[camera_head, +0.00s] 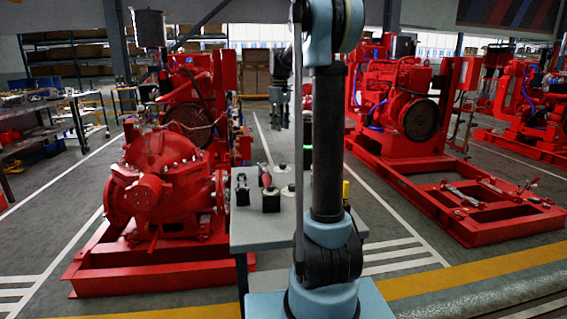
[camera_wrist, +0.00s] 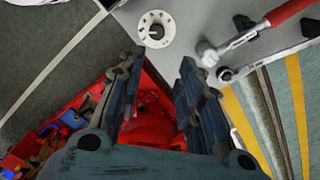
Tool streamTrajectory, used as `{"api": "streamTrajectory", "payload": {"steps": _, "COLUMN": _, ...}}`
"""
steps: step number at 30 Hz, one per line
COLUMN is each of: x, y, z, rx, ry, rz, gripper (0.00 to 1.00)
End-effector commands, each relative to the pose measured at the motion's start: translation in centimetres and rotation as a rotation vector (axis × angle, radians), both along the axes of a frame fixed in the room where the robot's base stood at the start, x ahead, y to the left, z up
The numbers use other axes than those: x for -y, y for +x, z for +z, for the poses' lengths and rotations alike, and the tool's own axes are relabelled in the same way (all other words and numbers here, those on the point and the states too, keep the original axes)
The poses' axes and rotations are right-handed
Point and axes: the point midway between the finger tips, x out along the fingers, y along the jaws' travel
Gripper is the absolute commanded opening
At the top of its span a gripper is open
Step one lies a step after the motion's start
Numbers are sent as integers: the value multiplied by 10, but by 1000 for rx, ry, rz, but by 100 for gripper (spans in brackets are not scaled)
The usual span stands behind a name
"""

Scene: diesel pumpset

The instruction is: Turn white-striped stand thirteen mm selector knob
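A round white selector dial (camera_wrist: 155,29) with dark marks and a dark knob at its middle lies on the grey table, at the top of the wrist view. My gripper (camera_wrist: 160,68) is open and empty; its two dark fingers point toward the dial but stand apart from it. In the head view my gripper (camera_head: 279,118) hangs above the far part of the small grey table (camera_head: 262,236). Small dark stands, one a black block (camera_head: 242,190) and one a block with a red part (camera_head: 270,199), stand on that table. I cannot make out a white stripe or a thirteen mm mark.
A wrench with a red handle (camera_wrist: 290,11) and a second metal tool (camera_wrist: 262,62) lie right of the dial. A red pumpset (camera_head: 160,180) stands left of the table, another red engine (camera_head: 400,105) to the right. Striped floor lies between them.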

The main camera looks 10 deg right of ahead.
Motion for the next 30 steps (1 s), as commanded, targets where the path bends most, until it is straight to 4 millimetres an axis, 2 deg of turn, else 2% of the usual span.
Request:
{"api": "streamTrajectory", "payload": {"steps": 4, "x": 12, "y": 0, "z": 0, "rx": 0, "ry": 0, "rz": -15, "gripper": 33}}
{"api": "streamTrajectory", "payload": {"steps": 5, "x": 14, "y": 0, "z": 0, "rx": 0, "ry": 0, "rz": -17, "gripper": 36}}
{"api": "streamTrajectory", "payload": {"steps": 6, "x": 17, "y": 0, "z": 0, "rx": 0, "ry": 0, "rz": -20, "gripper": 45}}
{"api": "streamTrajectory", "payload": {"steps": 7, "x": 18, "y": 0, "z": 0, "rx": 0, "ry": 0, "rz": -22, "gripper": 47}}
{"api": "streamTrajectory", "payload": {"steps": 14, "x": 22, "y": 0, "z": -6, "rx": 0, "ry": 0, "rz": -27, "gripper": 47}}
{"api": "streamTrajectory", "payload": {"steps": 20, "x": 23, "y": 0, "z": -32, "rx": 0, "ry": 0, "rz": -28, "gripper": 47}}
{"api": "streamTrajectory", "payload": {"steps": 30, "x": 23, "y": 0, "z": -92, "rx": 0, "ry": 0, "rz": -28, "gripper": 47}}
